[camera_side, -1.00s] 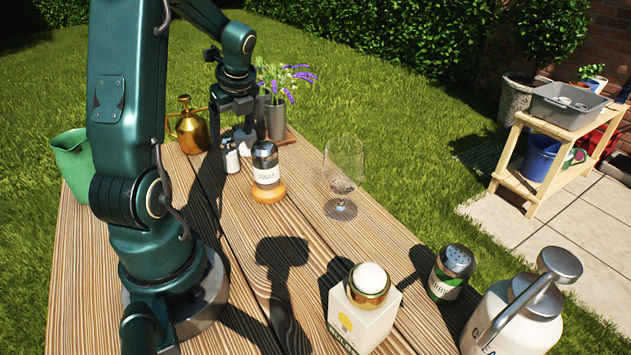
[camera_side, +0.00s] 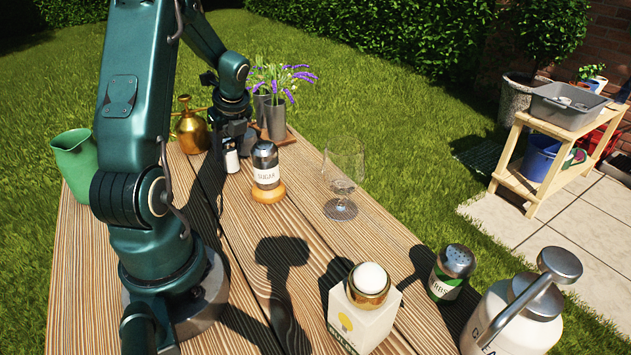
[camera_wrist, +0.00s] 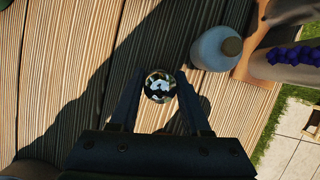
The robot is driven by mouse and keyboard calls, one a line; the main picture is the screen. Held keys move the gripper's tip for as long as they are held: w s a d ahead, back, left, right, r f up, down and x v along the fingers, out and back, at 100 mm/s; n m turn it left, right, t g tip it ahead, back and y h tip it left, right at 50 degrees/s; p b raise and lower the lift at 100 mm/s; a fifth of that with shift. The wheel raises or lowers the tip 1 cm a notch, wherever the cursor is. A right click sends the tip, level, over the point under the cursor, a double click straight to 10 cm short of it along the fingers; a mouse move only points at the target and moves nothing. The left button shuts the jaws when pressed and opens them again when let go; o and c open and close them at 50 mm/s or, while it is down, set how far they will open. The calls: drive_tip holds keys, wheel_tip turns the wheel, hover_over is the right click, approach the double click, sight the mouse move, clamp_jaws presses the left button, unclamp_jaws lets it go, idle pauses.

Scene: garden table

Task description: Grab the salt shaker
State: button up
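A small shaker (camera_side: 231,160) with a white label stands upright at the far end of the table, just below my gripper (camera_side: 232,138); its label is too small to read, so I cannot confirm it is the salt shaker. In the wrist view, its round shiny top (camera_wrist: 160,86) sits between the two fingertips of my gripper (camera_wrist: 160,92). The fingers are open, with a small gap showing on each side. The shaker's lower body is hidden in the wrist view.
A pale bottle (camera_wrist: 213,47) stands close by, right of the fingers. A sugar shaker (camera_side: 265,165) on a wooden base, a wine glass (camera_side: 341,187), a brass sprayer (camera_side: 190,130) and flower vases (camera_side: 275,118) are around. A green-labelled shaker (camera_side: 452,272) stands near the front.

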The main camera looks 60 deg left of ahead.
clamp_jaws()
drive_tip(key=shift+r, duration=0.15)
